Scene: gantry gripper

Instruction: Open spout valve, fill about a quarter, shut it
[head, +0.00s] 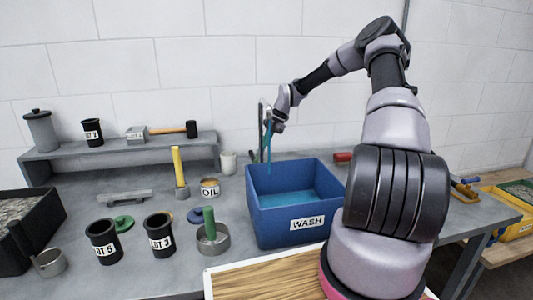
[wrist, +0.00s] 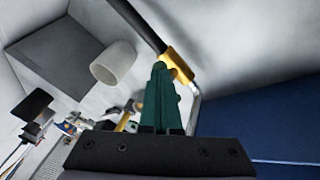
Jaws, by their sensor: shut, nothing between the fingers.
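The blue WASH bin (head: 275,222) stands on the bench, with lighter blue liquid (head: 290,198) low inside. The dark upright spout pipe (head: 261,130) rises behind the bin's back left corner. A thin blue streak (head: 268,150) runs down beside it to the bin; I cannot tell for certain whether it is flowing liquid. My gripper (head: 270,126) is above the bin's back left corner, beside the pipe. In the wrist view its green fingers (wrist: 160,75) are together and empty, their tips at the yellow valve part (wrist: 178,66) on the dark pipe. Whether they touch is unclear.
Left of the bin are black cups (head: 159,240), an OIL tin (head: 210,188), a green-handled tool in a grey dish (head: 211,238) and a white mug (head: 228,163). A raised shelf (head: 120,152) stands behind. A wooden board (head: 265,280) lies in front.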

